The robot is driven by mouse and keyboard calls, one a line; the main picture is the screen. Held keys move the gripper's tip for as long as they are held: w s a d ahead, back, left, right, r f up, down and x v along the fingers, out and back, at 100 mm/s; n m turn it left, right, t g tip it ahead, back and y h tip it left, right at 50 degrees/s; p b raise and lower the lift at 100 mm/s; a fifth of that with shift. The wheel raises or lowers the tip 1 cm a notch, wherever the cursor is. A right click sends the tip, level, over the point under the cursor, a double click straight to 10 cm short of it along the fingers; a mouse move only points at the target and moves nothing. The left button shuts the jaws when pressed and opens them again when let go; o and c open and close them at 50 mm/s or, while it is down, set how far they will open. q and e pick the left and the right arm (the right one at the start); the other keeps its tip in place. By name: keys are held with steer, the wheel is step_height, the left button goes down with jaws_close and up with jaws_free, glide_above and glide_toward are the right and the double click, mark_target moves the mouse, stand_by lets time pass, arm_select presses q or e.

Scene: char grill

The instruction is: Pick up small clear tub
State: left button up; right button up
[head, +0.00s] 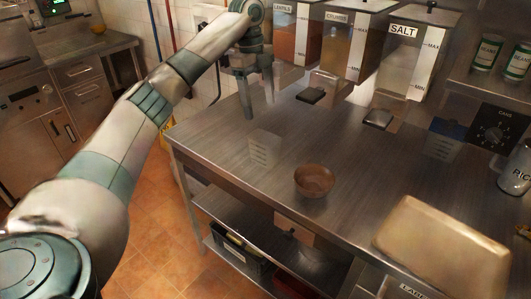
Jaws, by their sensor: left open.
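A small clear tub (264,149) with pale markings on its side stands on the steel table (225,150), near its left edge. My left gripper (259,105) hangs fingers down over the far left part of the table, behind the tub and apart from it. Its two fingers are spread and nothing shows between them. My left arm comes in from the left and does not cover the tub. My right gripper is not in view.
A brown bowl (314,181) stands to the right of and nearer than the tub. Clear labelled dispensers, one marked SALT (402,58), hang along the back. A tan board (442,247) lies front right. The table around the tub is clear.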

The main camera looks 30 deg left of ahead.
arm_select(q)
steer(key=f, duration=0.1)
steer(key=p, duration=0.3)
glide_toward(265, 140)
steer(key=s+d+f, duration=0.2)
steer(key=f, duration=0.1)
steer(key=s+d+f, duration=0.1)
steer(key=f, duration=0.1)
steer(key=shift+d+f, duration=0.1)
steer(key=shift+d, duration=0.05)
steer(key=shift+d+f, duration=0.1)
steer(key=shift+f, duration=0.4)
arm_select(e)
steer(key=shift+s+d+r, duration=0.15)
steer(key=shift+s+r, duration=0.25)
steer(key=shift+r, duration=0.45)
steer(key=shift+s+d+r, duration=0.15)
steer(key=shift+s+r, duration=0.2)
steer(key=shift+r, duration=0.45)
arm_select(q)
steer(key=shift+p, duration=0.3)
steer(key=shift+f+p, duration=0.45)
step_height(265, 140, down, 3)
steer(key=shift+p, duration=0.8)
steer(key=shift+d+f, duration=0.15)
steer(key=shift+f, duration=0.5)
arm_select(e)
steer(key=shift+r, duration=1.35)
